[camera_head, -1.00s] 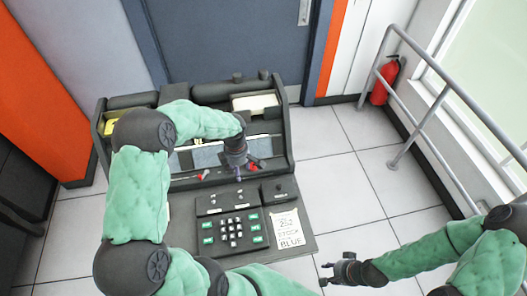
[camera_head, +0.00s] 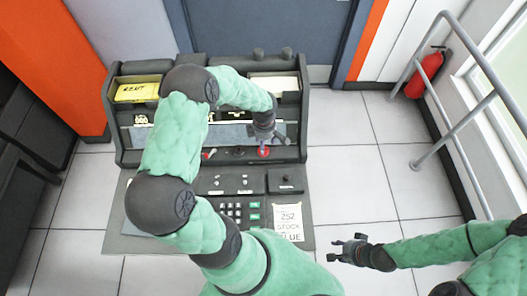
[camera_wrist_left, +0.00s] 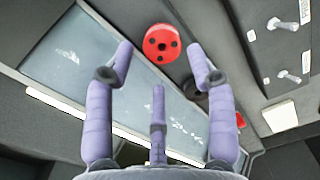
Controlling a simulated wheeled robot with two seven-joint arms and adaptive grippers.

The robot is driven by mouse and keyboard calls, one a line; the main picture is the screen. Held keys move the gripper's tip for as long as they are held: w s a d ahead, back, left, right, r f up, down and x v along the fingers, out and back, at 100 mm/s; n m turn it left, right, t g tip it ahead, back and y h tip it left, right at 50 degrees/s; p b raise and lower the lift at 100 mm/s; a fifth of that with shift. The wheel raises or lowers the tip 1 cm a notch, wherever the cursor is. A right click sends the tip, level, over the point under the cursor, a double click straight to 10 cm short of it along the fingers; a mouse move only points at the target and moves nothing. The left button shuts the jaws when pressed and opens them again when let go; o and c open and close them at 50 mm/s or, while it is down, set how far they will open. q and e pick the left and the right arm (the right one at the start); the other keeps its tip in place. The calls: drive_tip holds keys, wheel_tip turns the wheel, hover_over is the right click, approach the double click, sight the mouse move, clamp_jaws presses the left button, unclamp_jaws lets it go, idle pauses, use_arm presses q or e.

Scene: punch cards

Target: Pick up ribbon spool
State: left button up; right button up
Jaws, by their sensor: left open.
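A red ribbon spool (camera_head: 263,152), a round disc with dark holes, sits on the console ledge at the right end of a short row. My left gripper (camera_head: 268,139) is just above it. In the left wrist view the spool (camera_wrist_left: 161,44) shows beyond the tips of my left gripper (camera_wrist_left: 163,62), between the two outer fingers. The fingers are spread and empty, apart from the spool. A dark spool (camera_wrist_left: 195,90) lies beside it, partly behind a finger. Another red piece (camera_head: 209,153) is further left. My right gripper (camera_head: 342,250) is open and empty, right of the console.
The console's upright rack has a yellow-lined tray (camera_head: 138,92) and a cream-lined tray (camera_head: 273,86). A keypad panel and a paper note (camera_head: 288,222) are on the lower desk. A metal railing (camera_head: 465,100) and fire extinguisher (camera_head: 425,72) stand right. Floor between is clear.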

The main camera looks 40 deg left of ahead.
use_arm(q)
wheel_tip(320, 180, down, 5)
drive_tip(key=shift+s+a+r+b, duration=0.1)
drive_tip(key=shift+b, duration=0.35)
drive_tip(key=c, duration=0.8)
drive_tip(key=shift+r, duration=0.15)
